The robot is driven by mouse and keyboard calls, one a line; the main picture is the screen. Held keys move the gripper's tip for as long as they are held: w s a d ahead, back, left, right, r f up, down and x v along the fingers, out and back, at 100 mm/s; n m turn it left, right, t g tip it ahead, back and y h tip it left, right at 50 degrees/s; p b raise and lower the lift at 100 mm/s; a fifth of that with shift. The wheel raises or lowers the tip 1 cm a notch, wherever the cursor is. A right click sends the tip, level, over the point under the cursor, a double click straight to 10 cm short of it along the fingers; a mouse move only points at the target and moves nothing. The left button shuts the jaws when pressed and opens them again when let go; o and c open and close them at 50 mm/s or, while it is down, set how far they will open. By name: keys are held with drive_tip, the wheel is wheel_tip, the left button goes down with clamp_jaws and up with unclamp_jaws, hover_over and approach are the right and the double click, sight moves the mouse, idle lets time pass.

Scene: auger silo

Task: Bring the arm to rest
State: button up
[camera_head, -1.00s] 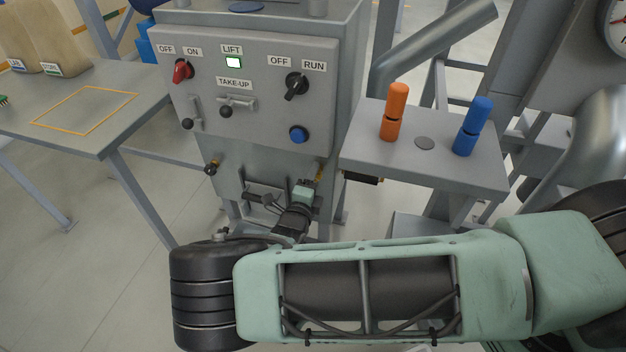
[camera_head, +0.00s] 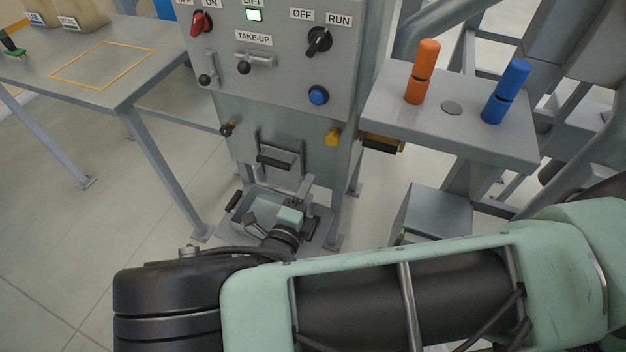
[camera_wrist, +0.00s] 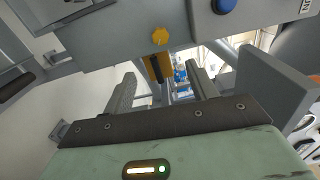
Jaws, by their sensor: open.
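My arm crosses the lower part of the head view. My gripper (camera_head: 300,190) is low in front of the control cabinet, over or beside a grey tray (camera_head: 262,207) at its foot; the exact gap is hard to tell. In the wrist view my gripper (camera_wrist: 163,82) has its two fingers spread wide, with nothing between them. Beyond the fingers are a yellow knob (camera_wrist: 160,36) and a yellow-and-black part (camera_wrist: 158,68). My arm partly hides the tray's near side.
The grey cabinet (camera_head: 270,85) carries switches, levers and a blue button (camera_head: 318,95). A shelf (camera_head: 450,130) at right holds an orange cylinder (camera_head: 421,72) and a blue cylinder (camera_head: 505,92). A table (camera_head: 110,85) stands at left. Floor at left is clear.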

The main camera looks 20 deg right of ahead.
drive_tip(key=shift+s+a, duration=0.2)
drive_tip(key=shift+s, duration=0.1)
idle(0.4)
drive_tip(key=s+d+r+n+g+y+p, duration=0.1)
drive_tip(key=s+r+n+g+y, duration=0.2)
drive_tip(key=r+n, duration=0.7)
drive_tip(key=s+d+r+n+g+y+p, duration=0.2)
drive_tip(key=s+r+n+g+y, duration=0.2)
drive_tip(key=s+r+n, duration=0.5)
drive_tip(key=s+d+r+n+g+y+p, duration=0.1)
drive_tip(key=s+r+n+g+y, duration=0.3)
drive_tip(key=r+n, duration=0.7)
drive_tip(key=shift+s+d+r+n+g+p, duration=0.4)
drive_tip(key=shift+s+n+g, duration=0.55)
drive_tip(key=shift+n+g, duration=0.8)
idle(2.5)
